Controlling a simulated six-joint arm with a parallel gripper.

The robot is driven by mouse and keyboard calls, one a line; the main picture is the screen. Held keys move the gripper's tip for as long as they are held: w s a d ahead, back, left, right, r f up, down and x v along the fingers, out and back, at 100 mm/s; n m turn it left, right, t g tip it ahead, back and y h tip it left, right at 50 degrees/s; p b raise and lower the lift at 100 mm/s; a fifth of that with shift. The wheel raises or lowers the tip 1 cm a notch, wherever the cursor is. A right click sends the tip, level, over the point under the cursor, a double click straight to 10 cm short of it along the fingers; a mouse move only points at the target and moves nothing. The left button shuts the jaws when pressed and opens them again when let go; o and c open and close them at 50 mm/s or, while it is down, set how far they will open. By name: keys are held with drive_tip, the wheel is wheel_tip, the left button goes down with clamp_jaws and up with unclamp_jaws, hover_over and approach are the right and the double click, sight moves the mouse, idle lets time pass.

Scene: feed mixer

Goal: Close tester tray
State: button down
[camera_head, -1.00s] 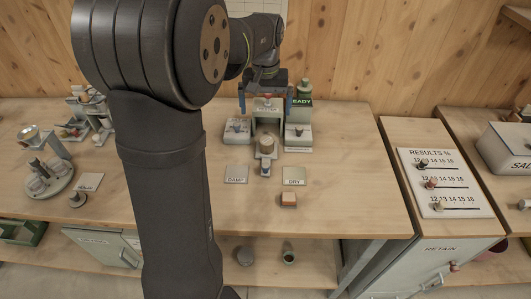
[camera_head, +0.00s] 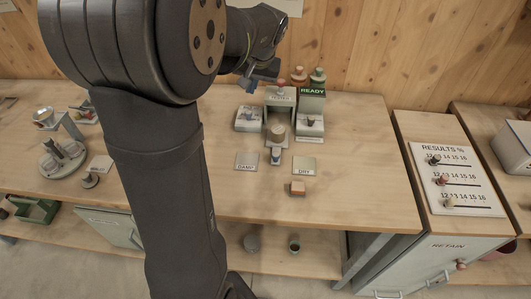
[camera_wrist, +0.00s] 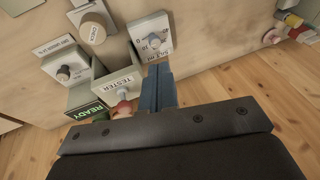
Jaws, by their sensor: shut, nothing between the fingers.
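The tester (camera_head: 281,97) is a grey-green housing at the back of the bench, with a red-topped knob and a green READY sign (camera_head: 312,91). Its tray (camera_head: 276,146) sticks out in front, bearing a tan cylindrical cup (camera_head: 277,131), with a small handle (camera_head: 275,156) at the front. The TESTER label (camera_wrist: 113,84) and the cup (camera_wrist: 93,30) also show in the wrist view. My gripper (camera_head: 247,84) is above and left of the tester, apart from it. In the wrist view its blue fingers (camera_wrist: 158,88) are together and empty, beside the tester housing.
Dial blocks (camera_head: 249,119) and (camera_head: 310,124) flank the tray. DAMP (camera_head: 247,161) and DRY (camera_head: 304,166) plates and an orange-topped block (camera_head: 297,188) lie in front. Bottles (camera_head: 318,76) stand behind. A results board (camera_head: 455,179) is at right. Bare bench lies right of the tester.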

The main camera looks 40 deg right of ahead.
sight(274, 132)
drive_tip(key=w+a+r+m+t+h, duration=0.4)
drive_tip(key=w+a+m+t, duration=0.1)
drive_tip(key=t, duration=0.1)
drive_tip(key=s+a+f+m+g+h, duration=0.1)
drive_tip(key=s+a+f+m+g, duration=0.25)
drive_tip(key=s, duration=0.45)
drive_tip(key=s+a+f+m+g+h, duration=0.1)
drive_tip(key=s+a+f+m+g, duration=0.15)
drive_tip(key=s+f+m, duration=0.35)
drive_tip(key=s+a+f+m+g+h, duration=0.1)
drive_tip(key=s+a+f+m+g, duration=0.15)
drive_tip(key=s, duration=0.65)
drive_tip(key=shift+g, duration=0.35)
drive_tip(key=x, duration=1)
drive_tip(key=shift+w+d+r, duration=0.1)
drive_tip(key=shift+w, duration=0.1)
drive_tip(key=shift+w+d, duration=1.45)
drive_tip(key=w+d, duration=0.7)
drive_tip(key=shift+w+d+r, duration=0.1)
drive_tip(key=shift+w+d, duration=0.3)
